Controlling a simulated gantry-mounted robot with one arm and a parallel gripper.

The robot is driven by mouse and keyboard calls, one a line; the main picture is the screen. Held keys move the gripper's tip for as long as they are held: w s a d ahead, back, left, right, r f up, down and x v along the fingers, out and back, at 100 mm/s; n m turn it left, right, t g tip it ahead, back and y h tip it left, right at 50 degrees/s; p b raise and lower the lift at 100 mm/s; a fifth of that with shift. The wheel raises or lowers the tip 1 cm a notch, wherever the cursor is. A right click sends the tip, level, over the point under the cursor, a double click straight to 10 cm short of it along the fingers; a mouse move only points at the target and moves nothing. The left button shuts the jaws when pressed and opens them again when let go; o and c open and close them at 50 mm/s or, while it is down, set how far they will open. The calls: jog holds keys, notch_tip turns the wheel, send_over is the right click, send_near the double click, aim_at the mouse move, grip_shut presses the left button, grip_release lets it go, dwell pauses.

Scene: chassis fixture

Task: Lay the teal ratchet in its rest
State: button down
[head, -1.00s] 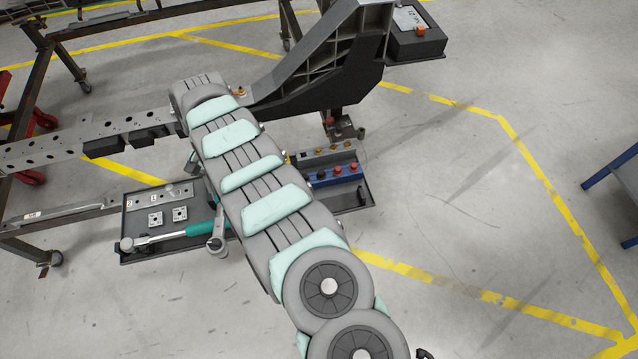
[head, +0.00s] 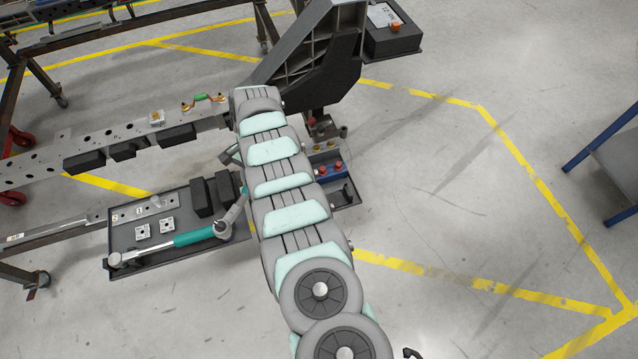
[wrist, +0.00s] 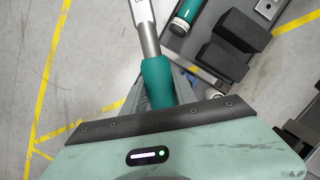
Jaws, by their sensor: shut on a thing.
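The teal ratchet has a silver head (head: 222,229), a silver shaft and a teal grip, which shows in the wrist view (wrist: 156,80). My gripper (wrist: 160,92) is shut on the teal grip, with the shaft pointing away from it. In the head view my arm hides the gripper and most of the grip. The ratchet's head overlaps the handle end of a teal torque wrench (head: 192,237) lying on the dark tray (head: 120,227); its height above it is unclear. Two black blocks (head: 201,197) stand on the tray beside the ratchet; I cannot tell whether they are its rest.
Two small square metal plates (head: 167,225) and a numbered metal strip (head: 132,213) lie on the tray. Red knobs (head: 322,170) show right of my arm. A perforated beam (head: 100,145) runs behind the tray.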

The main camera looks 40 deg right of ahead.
jog(key=shift+s+d+f+m, duration=0.15)
jog(key=shift+d+f+m, duration=0.15)
jog(key=shift+d, duration=0.3)
jog(key=shift+s+d+f+m, duration=0.2)
jog(key=shift+d+m, duration=0.1)
jog(key=shift+d, duration=0.25)
jog(key=s+d+f+m+t, duration=0.1)
jog(key=s+d+f+m, duration=0.3)
jog(key=d, duration=0.3)
jog(key=s+d+f+m+t, duration=0.1)
jog(key=s+d+f+m, duration=0.15)
jog(key=s+d, duration=0.3)
jog(key=shift+m, duration=0.45)
jog(key=f+b, duration=0.2)
jog(key=f, duration=0.1)
jog(key=d+f+b, duration=0.1)
jog(key=f+b, duration=0.1)
jog(key=shift+w, duration=0.35)
jog(key=shift+r, duration=0.3)
jog(key=shift+f, duration=0.2)
jog(key=shift+f+b, duration=1.65)
jog(key=shift+b, duration=0.3)
